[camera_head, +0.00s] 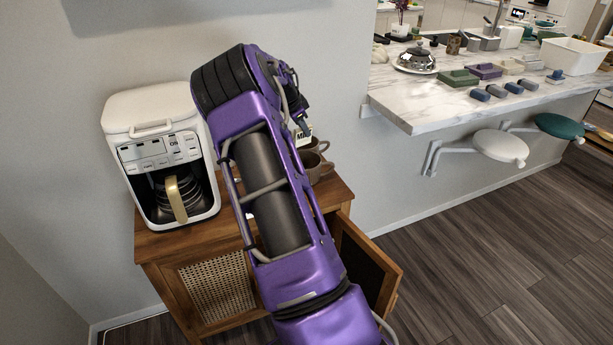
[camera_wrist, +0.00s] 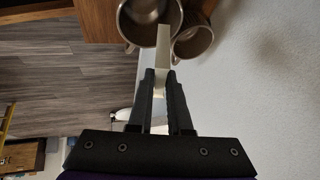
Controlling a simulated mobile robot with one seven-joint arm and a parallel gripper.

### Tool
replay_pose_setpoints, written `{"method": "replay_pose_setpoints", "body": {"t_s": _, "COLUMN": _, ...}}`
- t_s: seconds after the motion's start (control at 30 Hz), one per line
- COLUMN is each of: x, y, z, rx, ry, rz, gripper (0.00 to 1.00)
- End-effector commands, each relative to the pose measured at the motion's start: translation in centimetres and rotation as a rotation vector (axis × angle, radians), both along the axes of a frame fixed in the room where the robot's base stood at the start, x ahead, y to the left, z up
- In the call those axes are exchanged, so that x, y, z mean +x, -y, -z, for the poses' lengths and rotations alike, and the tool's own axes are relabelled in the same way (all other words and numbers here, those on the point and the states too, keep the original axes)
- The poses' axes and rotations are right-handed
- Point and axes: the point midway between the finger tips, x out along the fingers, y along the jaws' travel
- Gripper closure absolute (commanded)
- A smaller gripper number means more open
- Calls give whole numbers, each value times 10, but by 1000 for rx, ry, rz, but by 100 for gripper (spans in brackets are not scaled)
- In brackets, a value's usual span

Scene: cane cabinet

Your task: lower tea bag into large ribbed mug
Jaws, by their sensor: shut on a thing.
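My gripper (camera_wrist: 161,82) is shut on a pale flat strip, the tea bag (camera_wrist: 163,48), gripped at its near end. The tea bag's far end overlaps the right side of the larger metallic-looking mug (camera_wrist: 126,26) in the wrist view. I cannot tell whether it is inside the rim or above it. A smaller mug (camera_wrist: 192,43) stands close on the right. Ribbing on the larger mug is not clear. In the head view, brown mugs (camera_head: 320,168) show on the cabinet top, partly hidden by my arm, with my gripper (camera_head: 304,127) just above them.
A white coffee maker (camera_head: 152,115) stands on the left of the wooden cabinet (camera_head: 165,245). A cabinet door (camera_head: 372,262) hangs open at the right. The wall is close behind the mugs. A marble counter (camera_head: 440,105) with several items lies to the right.

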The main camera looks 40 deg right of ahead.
Motion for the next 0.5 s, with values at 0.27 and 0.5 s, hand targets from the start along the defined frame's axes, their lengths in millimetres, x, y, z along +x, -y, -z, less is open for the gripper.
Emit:
{"method": "replay_pose_setpoints", "body": {"t_s": 0.27, "x": 0, "y": 0, "z": 11, "rx": 0, "ry": 0, "rz": 1, "gripper": 100}}
{"method": "replay_pose_setpoints", "body": {"t_s": 0.5, "x": 0, "y": 0, "z": 11, "rx": 0, "ry": 0, "rz": 1, "gripper": 100}}
